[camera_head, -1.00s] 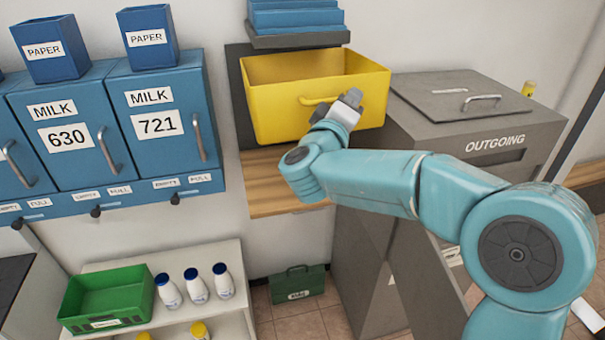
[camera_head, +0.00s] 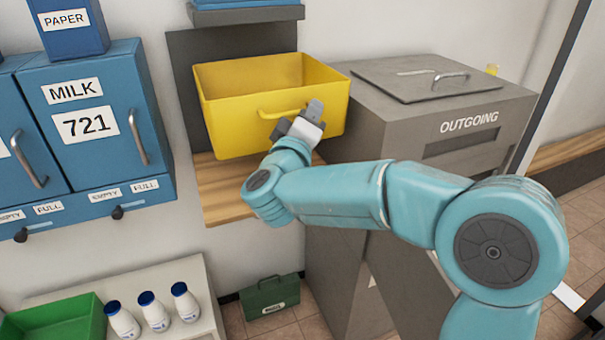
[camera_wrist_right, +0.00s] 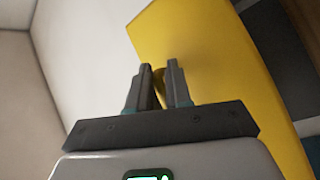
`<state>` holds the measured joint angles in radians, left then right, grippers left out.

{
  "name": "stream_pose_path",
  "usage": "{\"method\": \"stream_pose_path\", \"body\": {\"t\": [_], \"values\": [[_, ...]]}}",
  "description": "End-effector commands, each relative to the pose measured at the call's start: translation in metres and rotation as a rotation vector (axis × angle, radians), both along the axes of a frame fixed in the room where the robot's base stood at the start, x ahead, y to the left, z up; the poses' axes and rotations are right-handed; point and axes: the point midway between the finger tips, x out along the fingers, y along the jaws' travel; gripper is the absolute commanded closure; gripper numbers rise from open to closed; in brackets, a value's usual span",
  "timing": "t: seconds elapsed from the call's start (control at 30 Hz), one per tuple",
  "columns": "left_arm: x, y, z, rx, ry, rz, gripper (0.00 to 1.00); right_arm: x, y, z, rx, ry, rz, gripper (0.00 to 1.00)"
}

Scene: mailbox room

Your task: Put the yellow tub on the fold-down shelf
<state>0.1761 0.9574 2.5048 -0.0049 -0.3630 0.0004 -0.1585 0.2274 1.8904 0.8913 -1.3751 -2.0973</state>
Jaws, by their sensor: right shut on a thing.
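The yellow tub (camera_head: 235,125) is upright and open-topped, in the middle of the head view. It also fills much of the right wrist view (camera_wrist_right: 225,60). My right gripper (camera_head: 306,118) is shut on the handle at the tub's front; its fingers also show in the right wrist view (camera_wrist_right: 161,82). The fold-down shelf (camera_head: 222,196) is a wooden board folded out against a dark back panel. The tub is over the shelf and hides its rear part. I cannot tell whether the tub's base touches the board. My left gripper is not in view.
The grey outgoing box (camera_head: 400,130) stands close at the tub's right. Blue milk lockers (camera_head: 95,125) are to the left. A dark ledge with blue trays (camera_head: 245,14) is above the tub. White bottles (camera_head: 154,311) and a green crate (camera_head: 60,322) are below.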

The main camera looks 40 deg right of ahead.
Motion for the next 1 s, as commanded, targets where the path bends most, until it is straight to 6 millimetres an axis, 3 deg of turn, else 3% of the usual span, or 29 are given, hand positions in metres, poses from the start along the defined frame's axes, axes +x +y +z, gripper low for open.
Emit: {"method": "stream_pose_path", "body": {"t": [0.03, 0.13, 0.37, 0.6, 0.73, 0.97, 1.0], "values": [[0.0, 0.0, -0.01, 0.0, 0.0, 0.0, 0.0, -0.001, -0.001, -0.018, -0.003, -0.002, -0.002, 1.0], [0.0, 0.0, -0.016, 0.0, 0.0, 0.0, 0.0, 0.0, -0.001, -0.04, -0.001, -0.003, -0.001, 1.0], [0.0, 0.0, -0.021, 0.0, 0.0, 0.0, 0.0, 0.001, -0.002, -0.063, -0.001, -0.007, -0.001, 1.0], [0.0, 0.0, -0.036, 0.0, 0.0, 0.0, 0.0, 0.003, -0.003, -0.105, -0.001, -0.004, -0.002, 1.0], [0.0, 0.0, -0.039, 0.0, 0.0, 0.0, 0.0, 0.003, -0.003, -0.117, -0.001, -0.008, -0.001, 1.0], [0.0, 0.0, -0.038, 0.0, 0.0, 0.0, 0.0, 0.003, -0.003, -0.117, -0.001, -0.008, -0.001, 1.0], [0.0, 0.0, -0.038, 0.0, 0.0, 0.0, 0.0, 0.003, -0.003, -0.119, -0.001, -0.001, 0.0, 0.68]]}}
